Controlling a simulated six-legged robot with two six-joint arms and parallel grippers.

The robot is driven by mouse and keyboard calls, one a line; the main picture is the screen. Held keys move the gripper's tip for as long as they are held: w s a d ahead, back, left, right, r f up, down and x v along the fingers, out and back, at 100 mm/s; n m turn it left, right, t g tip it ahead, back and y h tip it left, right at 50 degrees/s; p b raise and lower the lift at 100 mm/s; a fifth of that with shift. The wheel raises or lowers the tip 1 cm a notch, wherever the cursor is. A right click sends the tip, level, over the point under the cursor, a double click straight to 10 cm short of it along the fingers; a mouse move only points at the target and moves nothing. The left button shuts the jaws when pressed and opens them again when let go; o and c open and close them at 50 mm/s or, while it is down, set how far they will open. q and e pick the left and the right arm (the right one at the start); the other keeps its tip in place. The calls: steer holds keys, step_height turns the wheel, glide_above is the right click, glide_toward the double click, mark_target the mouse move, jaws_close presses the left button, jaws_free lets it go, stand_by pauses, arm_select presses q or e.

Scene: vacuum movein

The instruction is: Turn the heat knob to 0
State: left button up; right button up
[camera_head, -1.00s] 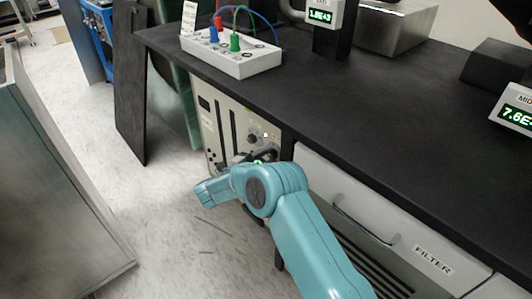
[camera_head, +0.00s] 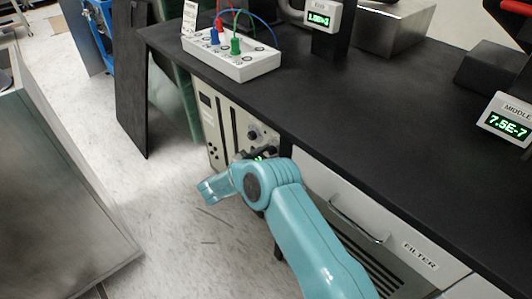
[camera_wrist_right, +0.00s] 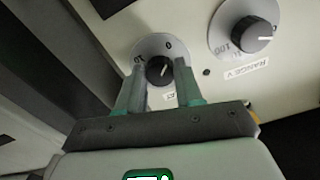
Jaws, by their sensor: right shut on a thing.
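In the right wrist view, a small black knob (camera_wrist_right: 158,70) sits on a round pale dial with a 0 at its upper right edge. A white mark shows on the knob's face. Its label below is mostly hidden by my gripper, so I cannot read it. My right gripper (camera_wrist_right: 160,77) has one finger on each side of this knob and is shut on it. In the head view, the right gripper (camera_head: 259,155) is at the front of the cream instrument panel (camera_head: 226,122), largely hidden behind my teal arm. My left gripper is not in view.
A larger knob (camera_wrist_right: 250,34) with a range label sits right of the gripped one. Above the panel is the black bench top (camera_head: 390,130), bearing a white box with coloured plugs (camera_head: 235,66) and green displays (camera_head: 508,122). A drawer marked FILTER (camera_head: 345,205) is to the right.

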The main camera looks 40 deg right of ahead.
steer(key=shift+f+n, duration=0.1)
steer(key=shift+n, duration=0.5)
steer(key=o, duration=1)
steer(key=shift+o, duration=0.2)
steer(key=shift+a, duration=0.15)
steer(key=s+a+p, duration=0.1)
steer(key=a+p, duration=0.1)
steer(key=a, duration=1.4)
steer(key=shift+s, duration=0.2)
